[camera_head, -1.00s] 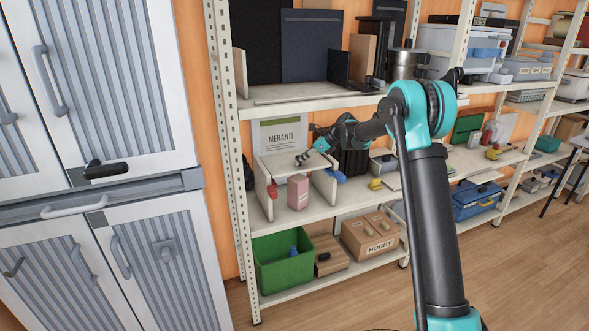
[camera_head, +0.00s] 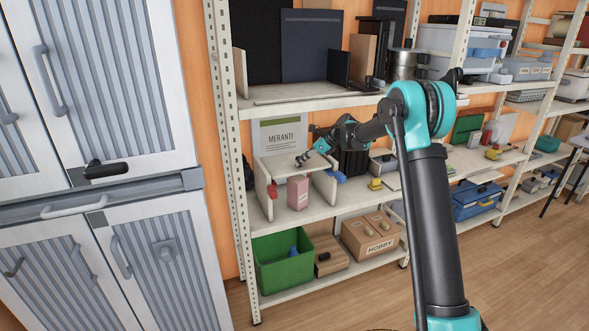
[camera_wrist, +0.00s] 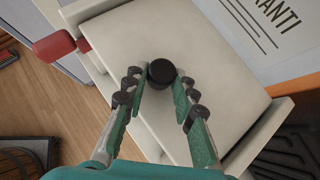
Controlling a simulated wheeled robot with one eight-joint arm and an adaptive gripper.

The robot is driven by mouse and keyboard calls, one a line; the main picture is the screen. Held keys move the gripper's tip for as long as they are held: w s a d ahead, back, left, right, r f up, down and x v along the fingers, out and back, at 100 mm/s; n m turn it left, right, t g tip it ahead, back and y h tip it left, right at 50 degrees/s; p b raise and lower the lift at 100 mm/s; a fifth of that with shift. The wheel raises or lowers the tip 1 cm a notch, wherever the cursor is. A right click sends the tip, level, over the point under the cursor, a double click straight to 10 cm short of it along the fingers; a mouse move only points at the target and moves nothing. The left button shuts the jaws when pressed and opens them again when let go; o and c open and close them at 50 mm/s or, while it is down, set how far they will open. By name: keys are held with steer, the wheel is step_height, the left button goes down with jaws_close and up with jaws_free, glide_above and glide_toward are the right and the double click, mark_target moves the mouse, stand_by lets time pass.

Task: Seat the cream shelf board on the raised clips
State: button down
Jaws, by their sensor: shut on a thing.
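The cream shelf board (camera_head: 285,166) lies roughly level between two upright cream side panels on the middle shelf. In the wrist view the board (camera_wrist: 120,42) fills the centre, with a round black knob (camera_wrist: 161,73) on its top. My gripper (camera_wrist: 160,88) has its fingers on both sides of the knob and is shut on it; in the head view my gripper (camera_head: 303,159) is above the board. A red part (camera_head: 271,190) is on the left panel and a blue part (camera_head: 340,177) by the right one. The clips' contact under the board is hidden.
A pink box (camera_head: 298,192) stands below the board between the panels. A MERANTI sign (camera_head: 281,134) stands close behind. A dark crate (camera_head: 353,162) is to the right. A green bin (camera_head: 283,262) and a HOBBY box (camera_head: 370,236) sit on the shelf below.

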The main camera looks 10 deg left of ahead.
steer(key=shift+f, duration=0.85)
stand_by(0.9)
steer(key=c, duration=1.2)
jaws_free()
steer(key=shift+o, duration=0.2)
steer(key=v, duration=1.2)
